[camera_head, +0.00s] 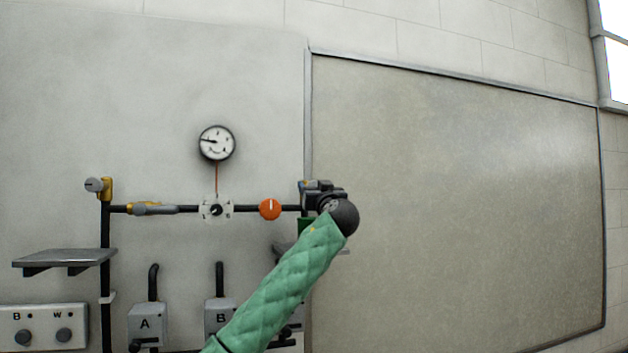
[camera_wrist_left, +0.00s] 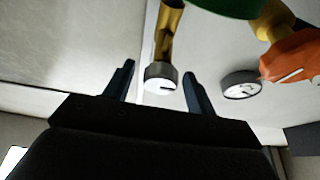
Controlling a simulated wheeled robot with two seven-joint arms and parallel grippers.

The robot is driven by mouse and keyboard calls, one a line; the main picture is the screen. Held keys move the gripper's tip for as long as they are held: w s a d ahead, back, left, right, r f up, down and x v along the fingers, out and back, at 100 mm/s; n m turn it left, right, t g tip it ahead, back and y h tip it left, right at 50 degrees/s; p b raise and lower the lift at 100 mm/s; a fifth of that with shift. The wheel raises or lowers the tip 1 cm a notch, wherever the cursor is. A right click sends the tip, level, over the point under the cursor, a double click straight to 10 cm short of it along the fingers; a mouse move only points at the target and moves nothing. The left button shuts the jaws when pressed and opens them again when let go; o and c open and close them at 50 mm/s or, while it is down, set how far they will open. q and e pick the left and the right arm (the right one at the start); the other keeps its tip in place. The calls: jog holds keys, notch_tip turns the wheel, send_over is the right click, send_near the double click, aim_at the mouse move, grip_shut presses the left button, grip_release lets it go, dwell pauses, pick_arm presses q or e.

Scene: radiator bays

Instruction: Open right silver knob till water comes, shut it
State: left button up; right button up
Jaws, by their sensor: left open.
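The right silver knob (camera_wrist_left: 160,79) shows in the left wrist view, a short round cap with a dark mark on its face, at the end of a brass stem (camera_wrist_left: 168,32). My left gripper (camera_wrist_left: 158,82) is open, with one dark finger on each side of the knob and visible gaps between. In the head view my left gripper (camera_head: 318,192) is at the right end of the dark pipe and hides the right knob. Another silver knob (camera_head: 94,185) sits on a brass fitting at the pipe's left end. My right gripper is not in view.
A dark pipe (camera_head: 245,209) runs along the wall with an orange knob (camera_head: 270,209) just left of my gripper. A round gauge (camera_head: 216,143) hangs above it. Boxes A (camera_head: 146,323) and B (camera_head: 219,317) stand below. A grey shelf (camera_head: 64,257) is at left. The right panel (camera_head: 470,200) is bare.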

pick_arm(q)
jog(key=shift+w+a+r, duration=0.15)
jog(key=shift+w+r, duration=0.05)
jog(key=shift+w, duration=0.15)
